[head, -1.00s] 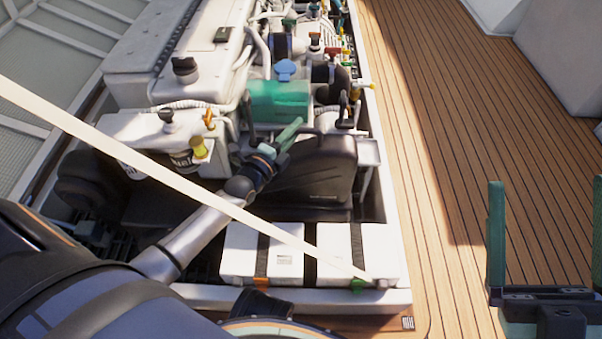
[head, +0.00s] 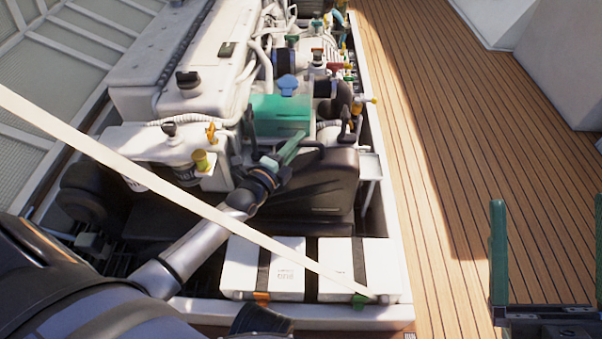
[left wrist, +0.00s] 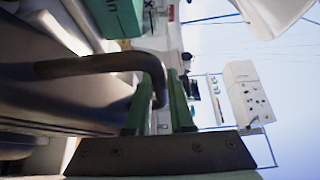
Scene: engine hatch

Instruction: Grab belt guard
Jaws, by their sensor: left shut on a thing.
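The belt guard (head: 318,185) is a dark cover at the near end of the engine, just behind the white batteries. In the left wrist view its dark body (left wrist: 65,95) fills the left side, and its curved black handle (left wrist: 100,65) reaches between my fingers. My left gripper (head: 292,148) is at the guard's top edge, with its green fingers (left wrist: 163,90) shut on the handle. The guard still appears seated in the engine bay. My right gripper (head: 549,205) is open and empty at the right edge, over the deck.
A pale strap (head: 130,178) crosses the view diagonally down to the white batteries (head: 262,268). The engine (head: 190,105) with a green part (head: 278,115) and several valves lies behind the guard. The wooden deck (head: 450,180) on the right is clear.

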